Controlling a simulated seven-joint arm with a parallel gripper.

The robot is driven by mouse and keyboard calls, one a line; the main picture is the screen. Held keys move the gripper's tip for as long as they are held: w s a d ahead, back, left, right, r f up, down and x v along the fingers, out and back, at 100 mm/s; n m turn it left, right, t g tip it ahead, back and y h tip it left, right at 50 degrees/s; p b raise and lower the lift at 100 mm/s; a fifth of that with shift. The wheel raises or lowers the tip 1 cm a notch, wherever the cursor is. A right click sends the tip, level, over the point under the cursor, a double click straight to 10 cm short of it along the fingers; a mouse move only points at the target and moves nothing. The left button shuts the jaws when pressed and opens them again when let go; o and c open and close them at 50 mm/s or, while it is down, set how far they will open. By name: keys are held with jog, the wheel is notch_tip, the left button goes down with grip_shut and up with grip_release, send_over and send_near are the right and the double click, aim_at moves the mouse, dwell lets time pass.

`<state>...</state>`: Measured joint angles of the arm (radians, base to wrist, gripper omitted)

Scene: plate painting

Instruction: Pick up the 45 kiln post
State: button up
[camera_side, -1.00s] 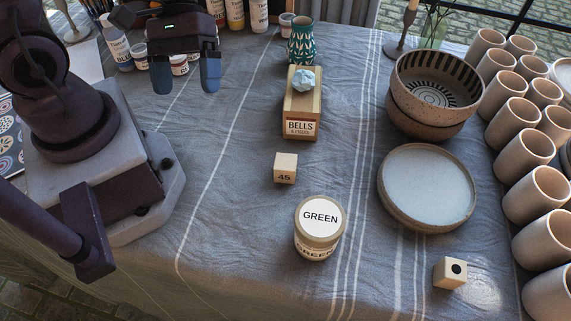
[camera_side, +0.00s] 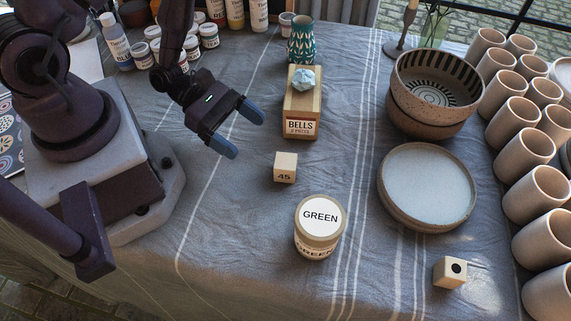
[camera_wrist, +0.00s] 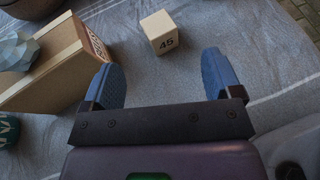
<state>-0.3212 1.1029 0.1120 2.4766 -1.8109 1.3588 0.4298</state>
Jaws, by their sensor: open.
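The 45 kiln post (camera_side: 285,168) is a small pale wooden cube marked "45". It stands on the cloth between the BELLS box and the GREEN jar. In the wrist view the cube (camera_wrist: 159,33) lies beyond my fingertips, between their lines. My gripper (camera_side: 238,131) is open and empty, with blue fingertips, to the upper left of the cube and apart from it. In the wrist view both fingers of my gripper (camera_wrist: 160,75) show wide apart with only cloth between them.
The wooden BELLS box (camera_side: 301,108) with a pale blue lump (camera_side: 304,80) on it stands behind the cube. The GREEN jar (camera_side: 319,228) stands in front. A shallow dish (camera_side: 428,228), stacked bowls (camera_side: 432,125) and a dotted cube (camera_side: 450,272) are to the right. Cloth left of the post is clear.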

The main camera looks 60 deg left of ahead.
aim_at(281, 159)
jog(key=x, duration=1)
jog(key=shift+w+a+f, duration=0.1)
jog(key=c, duration=1.1)
jog(key=shift+o, duration=0.2)
